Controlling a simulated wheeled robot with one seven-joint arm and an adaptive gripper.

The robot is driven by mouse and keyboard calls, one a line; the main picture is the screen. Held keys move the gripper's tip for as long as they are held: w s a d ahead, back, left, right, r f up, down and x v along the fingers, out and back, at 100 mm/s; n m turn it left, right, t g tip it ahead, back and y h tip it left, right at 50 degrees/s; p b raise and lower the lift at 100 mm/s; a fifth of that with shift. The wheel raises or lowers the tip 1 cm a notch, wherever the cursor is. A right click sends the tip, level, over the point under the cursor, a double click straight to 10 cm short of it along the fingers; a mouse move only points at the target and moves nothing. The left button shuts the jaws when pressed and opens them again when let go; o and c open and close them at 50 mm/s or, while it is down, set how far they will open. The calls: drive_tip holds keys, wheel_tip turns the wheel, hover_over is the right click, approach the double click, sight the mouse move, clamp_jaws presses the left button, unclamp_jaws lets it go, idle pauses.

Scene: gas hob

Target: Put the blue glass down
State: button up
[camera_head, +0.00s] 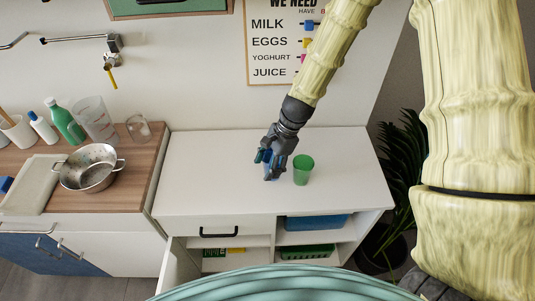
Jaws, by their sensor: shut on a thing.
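My gripper (270,166) reaches down over the white cabinet top (205,185), near its middle. It is shut on the blue glass (264,156), which shows only as small blue patches between and beside the dark fingers. Most of the glass is hidden by the fingers. I cannot tell whether its base touches the white top. A green cup (303,170) stands upright just right of my gripper, with a narrow gap between them.
The white top is clear left of my gripper. At left, a wooden counter (125,192) holds a metal colander (89,167), a green bottle (64,121) and a clear jug (95,119). A plant (403,160) stands beyond the cabinet's right edge. Shelves below hold a green basket (306,252).

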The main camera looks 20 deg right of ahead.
sight(270, 152)
drive_tip(key=w, duration=0.1)
drive_tip(key=w+d+p, duration=0.1)
drive_tip(key=w, duration=0.1)
drive_tip(key=w+d, duration=0.1)
drive_tip(key=w, duration=0.1)
drive_tip(key=shift+p, duration=0.35)
drive_tip(key=shift+w+f, duration=0.3)
drive_tip(key=shift+w, duration=0.15)
drive_tip(key=shift+s+d+f+p, duration=0.1)
drive_tip(key=shift+s+f+p, duration=0.1)
drive_tip(key=shift+f+p, duration=0.6)
drive_tip(key=shift+w+f, duration=0.1)
drive_tip(key=shift+f, duration=0.7)
drive_tip(key=shift+f, duration=0.1)
drive_tip(key=o, duration=1.2)
drive_tip(key=shift+c, duration=0.2)
